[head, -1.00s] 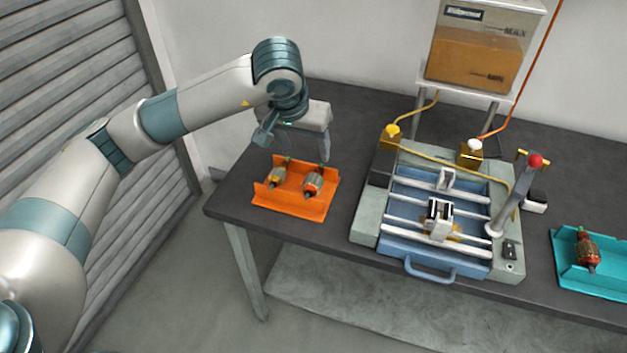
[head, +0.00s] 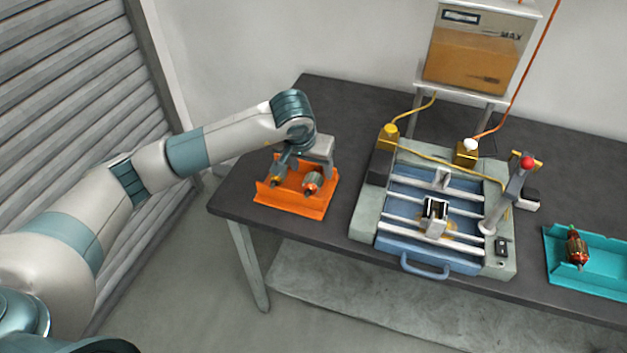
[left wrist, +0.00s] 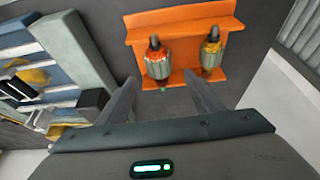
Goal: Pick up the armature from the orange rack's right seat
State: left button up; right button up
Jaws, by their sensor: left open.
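The orange rack (head: 290,208) sits at the left end of the dark table and holds two armatures. The right-seat armature (head: 312,183) has a grey-green body with red-orange windings; in the left wrist view it is the left one (left wrist: 158,66). The left-seat armature (head: 276,179) is partly hidden by my gripper in the head view. My left gripper (head: 306,170) is open and empty, just over the rack. In the left wrist view its fingers (left wrist: 161,88) point toward the right-seat armature, one to each side of its line. My right gripper is not in view.
A winding machine (head: 432,225) with a blue bed, rails and a red-knobbed lever stands right of the rack. A teal tray (head: 610,272) with another armature (head: 577,248) lies far right. Bare table (head: 350,130) lies behind the rack.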

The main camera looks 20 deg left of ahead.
aim_at(313, 176)
pick_arm(q)
jog(key=shift+w+f+p, duration=0.1)
jog(key=shift+f+p, duration=0.85)
jog(key=shift+p, duration=0.05)
jog(key=shift+p+x, duration=0.55)
jog(key=shift+x, duration=1.15)
jog(key=shift+f, duration=0.1)
jog(key=shift+c, duration=0.4)
jog(key=c, duration=1.4)
jog(key=shift+o, duration=0.2)
jog(key=shift+r, duration=0.2)
